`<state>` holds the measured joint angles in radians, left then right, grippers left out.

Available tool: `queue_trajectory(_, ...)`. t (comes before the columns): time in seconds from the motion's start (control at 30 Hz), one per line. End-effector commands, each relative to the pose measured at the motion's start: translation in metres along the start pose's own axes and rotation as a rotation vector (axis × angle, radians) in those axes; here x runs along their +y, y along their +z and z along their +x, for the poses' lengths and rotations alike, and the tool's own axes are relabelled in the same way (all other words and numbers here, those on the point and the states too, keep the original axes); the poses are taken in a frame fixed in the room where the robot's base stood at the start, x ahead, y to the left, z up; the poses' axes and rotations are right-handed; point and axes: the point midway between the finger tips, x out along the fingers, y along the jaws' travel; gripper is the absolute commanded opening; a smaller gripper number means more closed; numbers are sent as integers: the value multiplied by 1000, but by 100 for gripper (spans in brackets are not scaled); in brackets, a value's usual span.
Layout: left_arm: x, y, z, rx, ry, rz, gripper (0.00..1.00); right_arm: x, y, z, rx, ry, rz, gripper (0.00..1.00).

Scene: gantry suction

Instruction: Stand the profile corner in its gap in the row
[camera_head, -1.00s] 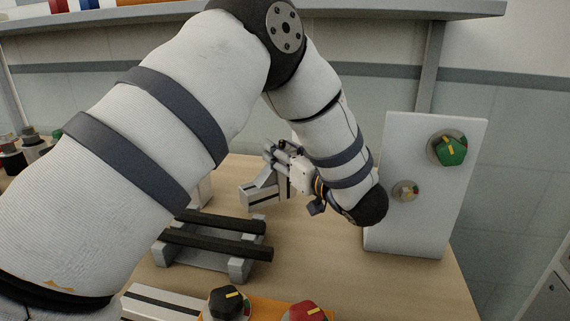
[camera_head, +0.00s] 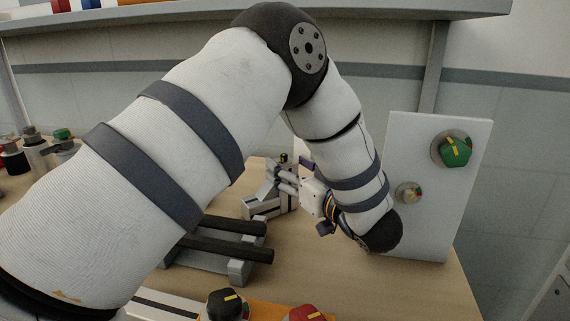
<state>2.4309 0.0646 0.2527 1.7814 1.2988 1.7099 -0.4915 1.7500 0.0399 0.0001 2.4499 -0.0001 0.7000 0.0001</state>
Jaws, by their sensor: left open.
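A pale grey profile corner (camera_head: 262,207) with dark slots stands on the wooden table, in the middle of the head view. My left gripper (camera_head: 278,177) is open, with its fingers pointing left at the corner's upper part. The fingers overlap the corner in the picture; I cannot tell whether they touch it. My left arm hides part of the table, and I cannot make out the row or its gap. My right gripper is not in view.
A grey rack with two dark bars (camera_head: 225,238) stands in front of the corner. A white panel (camera_head: 425,222) with a green knob (camera_head: 456,152) stands at the right. More knobs, including a black one (camera_head: 226,304), are at the front edge. The table right of the rack is clear.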

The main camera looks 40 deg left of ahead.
Motion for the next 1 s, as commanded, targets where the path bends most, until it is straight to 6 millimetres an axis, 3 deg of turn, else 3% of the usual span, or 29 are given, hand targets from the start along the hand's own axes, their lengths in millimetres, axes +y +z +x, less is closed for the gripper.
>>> queue_trajectory(0.2, 1, 2, -60, 0, 5, 3, 57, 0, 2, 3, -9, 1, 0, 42)
queue_trajectory(0.4, 1, 1, -90, 0, 1, 3, 57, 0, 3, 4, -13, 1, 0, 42)
queue_trajectory(0.9, 0, 0, -94, -1, 1, 2, 57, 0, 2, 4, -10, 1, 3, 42)
queue_trajectory(1.0, 3, -3, -90, 0, 15, -6, 57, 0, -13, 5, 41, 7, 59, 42)
